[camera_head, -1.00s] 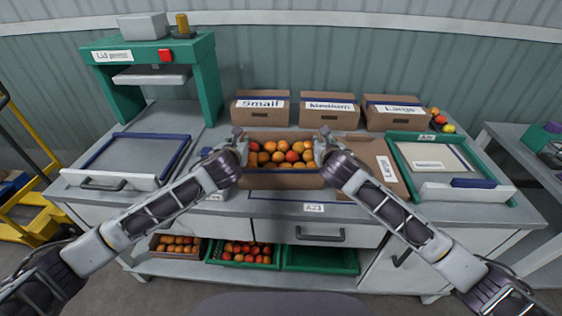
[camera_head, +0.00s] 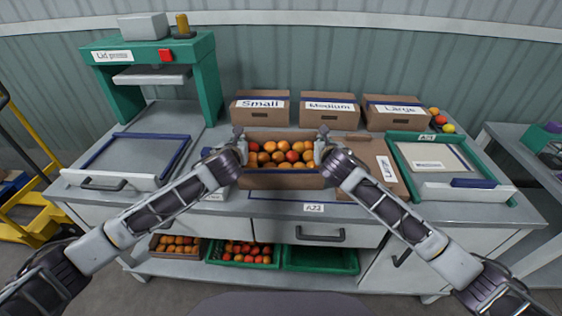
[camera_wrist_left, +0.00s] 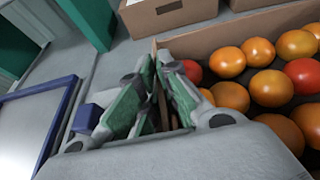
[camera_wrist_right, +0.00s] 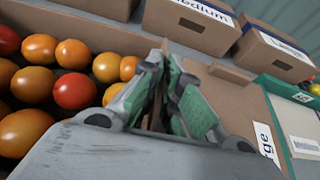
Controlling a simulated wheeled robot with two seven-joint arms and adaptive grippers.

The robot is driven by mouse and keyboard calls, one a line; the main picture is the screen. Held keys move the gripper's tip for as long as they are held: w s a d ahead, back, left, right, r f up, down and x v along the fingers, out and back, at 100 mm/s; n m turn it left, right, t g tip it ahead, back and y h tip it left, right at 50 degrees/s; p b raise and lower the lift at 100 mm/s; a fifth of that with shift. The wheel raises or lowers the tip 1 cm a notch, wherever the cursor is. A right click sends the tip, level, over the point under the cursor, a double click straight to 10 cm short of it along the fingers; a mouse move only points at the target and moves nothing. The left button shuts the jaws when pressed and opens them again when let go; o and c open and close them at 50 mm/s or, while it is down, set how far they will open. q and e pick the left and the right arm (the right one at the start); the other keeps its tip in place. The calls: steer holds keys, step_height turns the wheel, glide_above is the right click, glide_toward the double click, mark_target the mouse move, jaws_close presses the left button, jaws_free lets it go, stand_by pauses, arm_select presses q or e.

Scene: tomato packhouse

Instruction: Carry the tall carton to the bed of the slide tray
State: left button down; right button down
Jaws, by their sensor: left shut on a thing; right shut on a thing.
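The tall carton (camera_head: 268,182) is an open brown box full of orange and red tomatoes, upright at the front middle of the bench. My left gripper (camera_head: 239,135) is shut on its left wall, and my right gripper (camera_head: 323,135) is shut on its right wall. The wrist views show the green-padded fingers of the left (camera_wrist_left: 155,95) and right (camera_wrist_right: 168,95) grippers pinching the walls. I cannot tell whether the carton's base touches the bench. The slide tray (camera_head: 180,152) is left of the carton, with a blue rim, a grey bed and a front handle. Its bed looks empty.
The green lid press (camera_head: 213,80) stands behind the slide tray. Cartons marked Small (camera_head: 260,115), Medium (camera_head: 328,117) and Large (camera_head: 392,119) stand along the back. A flat brown piece marked Large (camera_head: 366,150) lies close right. A green tray (camera_head: 398,137) is farther right.

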arm_select(q)
steer(key=shift+w+r, duration=0.1)
steer(key=shift+r, duration=0.2)
arm_select(e)
steer(key=shift+w+r, duration=0.1)
steer(key=shift+r, duration=0.25)
